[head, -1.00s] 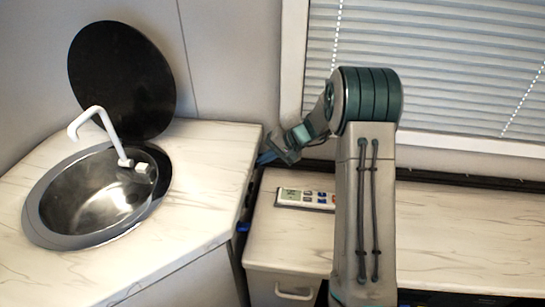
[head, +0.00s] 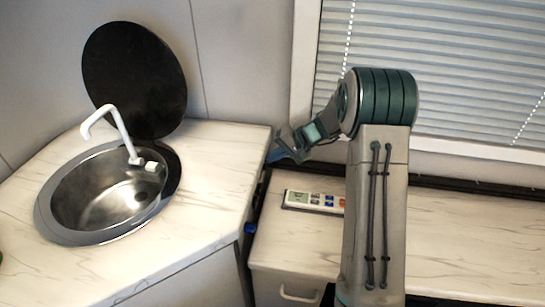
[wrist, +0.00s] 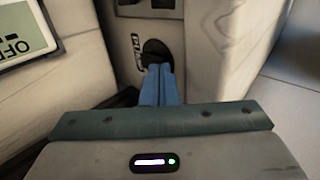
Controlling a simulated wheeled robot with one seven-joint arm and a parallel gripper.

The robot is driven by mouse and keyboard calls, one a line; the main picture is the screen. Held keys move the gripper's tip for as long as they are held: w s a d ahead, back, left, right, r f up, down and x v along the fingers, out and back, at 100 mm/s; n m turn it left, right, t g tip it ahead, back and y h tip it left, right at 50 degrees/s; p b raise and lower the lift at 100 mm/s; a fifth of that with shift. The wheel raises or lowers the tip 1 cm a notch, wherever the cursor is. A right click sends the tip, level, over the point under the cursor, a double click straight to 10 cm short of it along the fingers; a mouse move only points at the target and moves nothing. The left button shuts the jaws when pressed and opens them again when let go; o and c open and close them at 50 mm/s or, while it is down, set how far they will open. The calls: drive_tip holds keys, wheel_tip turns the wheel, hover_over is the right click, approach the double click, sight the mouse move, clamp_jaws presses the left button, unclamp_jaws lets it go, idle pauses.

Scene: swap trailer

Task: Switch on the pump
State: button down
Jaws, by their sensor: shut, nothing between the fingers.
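A round black switch (wrist: 154,47) sits on a pale panel in the wrist view, with a small dark label beside it that seems to read "PUMP". My gripper (wrist: 160,68) is shut, its blue fingers together and empty. The fingertips overlap the lower part of the switch in the picture; I cannot tell whether they touch it. A display (wrist: 22,32) reading "OFF" shows at the upper left. In the head view my gripper (head: 273,156) is at the gap between the sink counter and the lower counter; the switch is hidden there.
A steel sink (head: 100,195) with a white tap (head: 118,130) and raised black lid (head: 135,80) is on the left counter. A remote-like device (head: 313,201) lies on the lower counter (head: 290,240). A window blind (head: 460,80) is behind my arm.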

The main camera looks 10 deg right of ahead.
drive_tip(key=v, duration=1.3)
drive_tip(key=shift+s+f, duration=0.1)
drive_tip(key=s+a+r+n+g+h+p, duration=0.1)
drive_tip(key=s+a+r+h+p, duration=0.2)
drive_tip(key=s, duration=0.5)
drive_tip(key=s+a+r+n+g+h, duration=0.1)
drive_tip(key=s+a+r, duration=0.25)
drive_tip(key=s, duration=0.35)
drive_tip(key=s+r+t+h+p, duration=0.1)
drive_tip(key=s+h, duration=0.1)
drive_tip(key=s, duration=0.5)
drive_tip(key=s+d+r+n+h+p, duration=0.1)
drive_tip(key=s+h+p, duration=0.1)
drive_tip(key=s, duration=0.6)
drive_tip(key=shift+s+d+n+t+h, duration=0.25)
drive_tip(key=shift+s+n+t+h, duration=0.05)
drive_tip(key=shift+t+h, duration=0.1)
drive_tip(key=shift+r, duration=0.1)
